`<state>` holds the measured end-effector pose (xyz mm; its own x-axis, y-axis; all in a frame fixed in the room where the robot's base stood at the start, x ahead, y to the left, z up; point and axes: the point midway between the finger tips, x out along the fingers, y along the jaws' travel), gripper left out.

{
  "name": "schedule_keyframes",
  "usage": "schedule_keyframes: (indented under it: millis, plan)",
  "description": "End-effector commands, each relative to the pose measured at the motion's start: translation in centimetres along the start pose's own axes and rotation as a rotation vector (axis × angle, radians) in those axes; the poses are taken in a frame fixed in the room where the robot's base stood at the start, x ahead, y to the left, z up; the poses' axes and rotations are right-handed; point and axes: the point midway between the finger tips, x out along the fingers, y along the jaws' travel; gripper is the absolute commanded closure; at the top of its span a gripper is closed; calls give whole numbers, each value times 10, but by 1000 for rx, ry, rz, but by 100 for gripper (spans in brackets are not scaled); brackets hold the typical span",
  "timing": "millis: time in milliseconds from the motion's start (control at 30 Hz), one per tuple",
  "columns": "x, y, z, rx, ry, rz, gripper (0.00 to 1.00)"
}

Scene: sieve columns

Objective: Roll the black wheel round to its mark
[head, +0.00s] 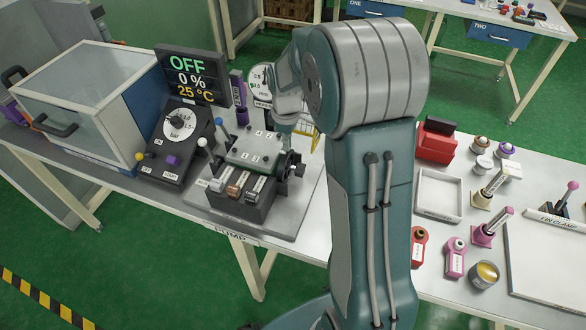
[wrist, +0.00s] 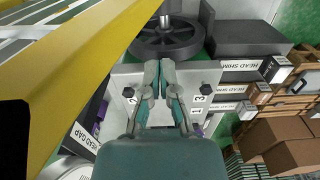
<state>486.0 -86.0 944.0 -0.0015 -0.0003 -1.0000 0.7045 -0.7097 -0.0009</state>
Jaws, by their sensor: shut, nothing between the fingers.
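The black wheel (wrist: 186,44) is at the top middle of the wrist view, with spokes and a pale metal shaft at its hub. My gripper (wrist: 165,64) is shut and empty, its fingertips pointing at the wheel's near rim. I cannot tell whether they touch it. In the head view a dark round part (head: 292,166) on the right side of the pump block (head: 256,150) looks like the wheel. My gripper is not clear there, as my arm covers part of that area. I cannot make out the wheel's mark.
Labelled head shim blocks (wrist: 233,88) lie right of my fingers in the wrist view. A yellow part (wrist: 70,60) fills its left side. In the head view, a black control panel (head: 178,140) and a clear-lidded box (head: 85,85) stand left of the pump.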

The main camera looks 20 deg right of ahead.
Motion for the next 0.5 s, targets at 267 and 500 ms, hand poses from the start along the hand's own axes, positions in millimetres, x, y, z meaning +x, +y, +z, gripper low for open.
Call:
schedule_keyframes:
  millis: [267, 500]
  plan:
    - [5, 0, 0, 0, 0, 0, 100]
    - [9, 0, 0, 0, 0, 0, 100]
